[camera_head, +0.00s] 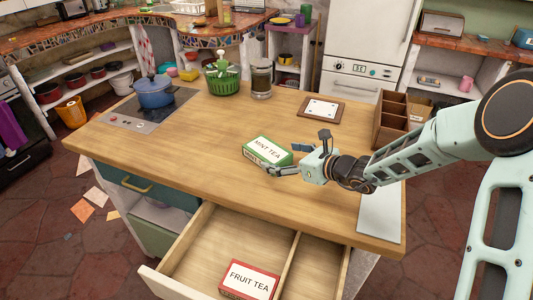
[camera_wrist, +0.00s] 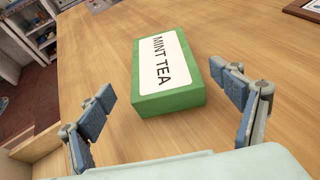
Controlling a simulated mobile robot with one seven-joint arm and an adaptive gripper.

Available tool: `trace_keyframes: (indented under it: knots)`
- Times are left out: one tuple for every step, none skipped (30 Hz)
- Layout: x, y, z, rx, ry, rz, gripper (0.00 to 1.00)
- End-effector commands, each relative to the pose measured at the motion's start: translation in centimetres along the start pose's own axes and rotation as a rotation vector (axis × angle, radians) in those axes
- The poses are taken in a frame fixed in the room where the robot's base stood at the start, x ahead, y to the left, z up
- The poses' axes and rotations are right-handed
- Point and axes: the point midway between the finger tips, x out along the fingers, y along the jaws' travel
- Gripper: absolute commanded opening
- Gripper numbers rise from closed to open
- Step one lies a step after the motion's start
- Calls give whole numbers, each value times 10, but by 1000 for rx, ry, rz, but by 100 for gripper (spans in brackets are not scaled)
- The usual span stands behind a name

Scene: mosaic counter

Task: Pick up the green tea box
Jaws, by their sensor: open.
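The green tea box (camera_head: 267,151) lies flat on the wooden counter, its white label reading "MINT TEA" facing up. It also shows in the wrist view (camera_wrist: 166,71), ahead of my fingers and nearly between them. My gripper (camera_head: 289,159) is open just right of the box in the head view, low over the counter. In the wrist view its two blue-padded fingers (camera_wrist: 164,110) are spread wide, one to each side of the box's near end. I see no clear contact with the box.
A drawer (camera_head: 215,245) stands open below the counter's front edge, holding a red fruit tea box (camera_head: 249,280). A wooden organizer (camera_head: 396,121), framed board (camera_head: 322,109), jar (camera_head: 261,78), green basket (camera_head: 223,78) and blue pot (camera_head: 154,92) stand farther back. Counter left of the box is clear.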

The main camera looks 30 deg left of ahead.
Motion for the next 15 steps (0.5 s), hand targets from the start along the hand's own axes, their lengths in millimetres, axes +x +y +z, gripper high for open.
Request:
trace_keyframes:
  knots:
    - [8, 0, 0, 0, -1, 2, 86]
    - [11, 0, 1, -1, -1, 2, 86]
    - [15, 0, 0, 0, 0, 2, 86]
    - [17, 0, 0, 0, 0, 1, 86]
    - [19, 0, 0, -1, 1, 0, 86]
    - [21, 0, 0, -1, 1, -1, 86]
    - [22, -1, 1, -2, 1, -1, 86]
    - [25, -1, 1, -2, 1, 0, 86]
    - [29, -1, 1, -1, 1, 1, 86]
    - [33, -1, 2, -2, 0, 2, 86]
    - [37, -1, 3, -2, 0, 2, 86]
    - [43, -2, 3, -2, 0, 2, 86]
    - [47, -3, 4, -2, 1, 2, 86]
    - [51, -3, 4, -2, 1, 2, 86]
    - [57, -3, 3, -2, 1, 2, 86]
